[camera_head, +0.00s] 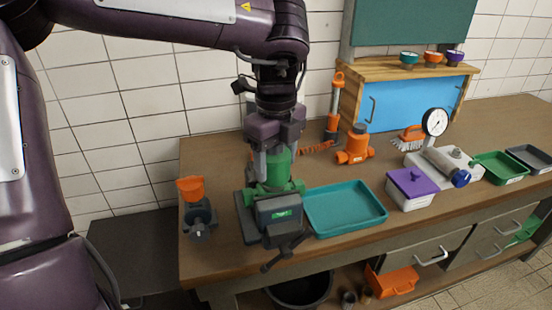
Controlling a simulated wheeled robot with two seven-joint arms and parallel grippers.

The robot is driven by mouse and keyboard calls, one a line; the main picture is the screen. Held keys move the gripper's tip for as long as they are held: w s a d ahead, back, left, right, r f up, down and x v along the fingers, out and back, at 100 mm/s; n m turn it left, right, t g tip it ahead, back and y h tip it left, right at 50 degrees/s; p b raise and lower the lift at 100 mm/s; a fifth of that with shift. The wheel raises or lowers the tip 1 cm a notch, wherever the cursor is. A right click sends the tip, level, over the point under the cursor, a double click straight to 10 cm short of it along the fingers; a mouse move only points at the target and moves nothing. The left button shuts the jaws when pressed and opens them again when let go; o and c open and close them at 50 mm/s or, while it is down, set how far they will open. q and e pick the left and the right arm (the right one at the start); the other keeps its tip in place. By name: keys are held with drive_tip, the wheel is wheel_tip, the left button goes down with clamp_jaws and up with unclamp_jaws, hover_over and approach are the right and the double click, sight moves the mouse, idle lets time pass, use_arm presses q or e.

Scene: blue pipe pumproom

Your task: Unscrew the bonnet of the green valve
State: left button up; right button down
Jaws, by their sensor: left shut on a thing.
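The green valve (267,188) stands upright in a dark grey vise (280,214) on the workbench, left of the teal tray. My left gripper (276,150) points straight down over the valve. Its fingers are shut on the green bonnet (278,165) at the valve's top, one finger on each side. The gripper hides part of the bonnet. The vise handle hangs over the bench's front edge. My right gripper is not in view.
An empty teal tray (345,232) lies right of the vise. An orange-topped grey valve (197,215) stands left. An orange valve (355,146), a purple-lidded box (412,181) and a pressure gauge (435,122) stand farther right. A tiled wall (120,103) is behind.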

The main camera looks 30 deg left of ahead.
use_arm(q)
drive_tip(key=shift+r+p, duration=2.6)
drive_tip(key=shift+r, duration=0.3)
drive_tip(key=shift+a+f, duration=0.1)
drive_tip(key=shift+f, duration=0.05)
